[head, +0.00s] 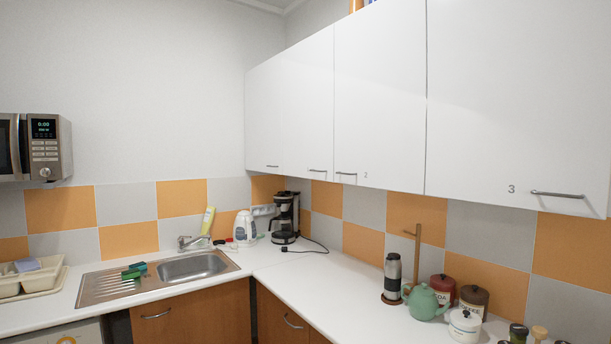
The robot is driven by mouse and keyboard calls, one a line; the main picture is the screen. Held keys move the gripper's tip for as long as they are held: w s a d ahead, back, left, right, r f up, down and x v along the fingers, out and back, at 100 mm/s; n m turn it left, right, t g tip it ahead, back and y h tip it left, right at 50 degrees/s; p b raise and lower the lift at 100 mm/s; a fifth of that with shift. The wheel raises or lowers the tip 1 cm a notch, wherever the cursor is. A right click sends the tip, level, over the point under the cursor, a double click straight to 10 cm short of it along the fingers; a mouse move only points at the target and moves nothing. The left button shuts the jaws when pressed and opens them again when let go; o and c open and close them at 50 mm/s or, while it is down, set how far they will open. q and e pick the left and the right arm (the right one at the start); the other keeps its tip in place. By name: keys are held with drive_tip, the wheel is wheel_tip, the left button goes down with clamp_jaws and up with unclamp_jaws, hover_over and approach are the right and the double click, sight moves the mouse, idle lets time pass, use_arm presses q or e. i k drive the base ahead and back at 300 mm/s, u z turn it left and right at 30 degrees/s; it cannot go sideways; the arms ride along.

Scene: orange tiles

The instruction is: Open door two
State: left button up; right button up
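Door two (380,100) is a white upper cabinet door with a small "2" near its lower edge. It looks shut, flush with the doors beside it. Its short metal handle (346,173) is at its lower left corner. Neither of my grippers shows in the head view.
Door three (515,90) is shut on the right, with a handle (557,195). More shut white doors (307,110) are on the left. Below, the counter holds a coffee maker (285,218), a green teapot (426,302) and canisters (473,299). The counter's middle (320,280) is clear.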

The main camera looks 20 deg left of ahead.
sight(381, 48)
drive_tip(key=u, duration=0.05)
drive_tip(key=i, duration=0.85)
drive_tip(key=z, duration=0.35)
